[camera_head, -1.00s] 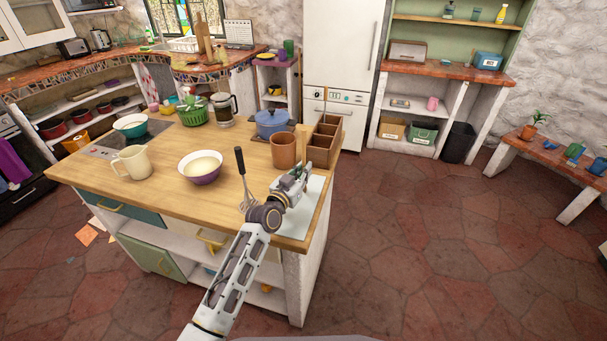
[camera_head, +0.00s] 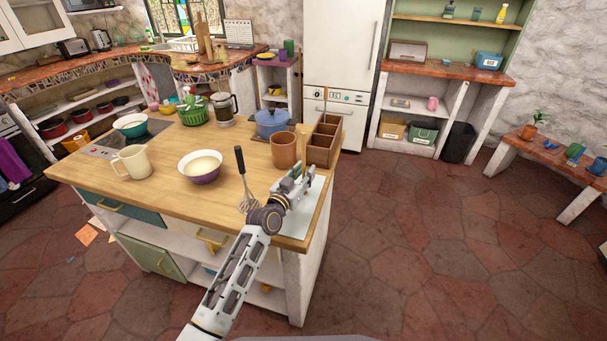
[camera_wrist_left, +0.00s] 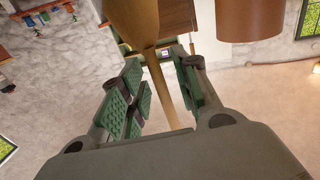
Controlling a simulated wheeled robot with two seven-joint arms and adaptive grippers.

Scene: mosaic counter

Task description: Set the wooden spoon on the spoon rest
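My left gripper (camera_head: 301,174) is over the near right corner of the wooden counter, above a pale flat sheet or board (camera_head: 298,217). In the left wrist view its green-padded fingers (camera_wrist_left: 158,82) are apart. The wooden spoon (camera_wrist_left: 132,20) shows there with its broad end at the top. Its handle runs down between the fingers, with a visible gap on at least one side. I cannot make out the spoon in the head view, where the gripper may cover it. I cannot identify a spoon rest. My right gripper is not in view.
A bowl (camera_head: 201,175) and a cream jug (camera_head: 131,162) stand left. The counter's front middle is clear.

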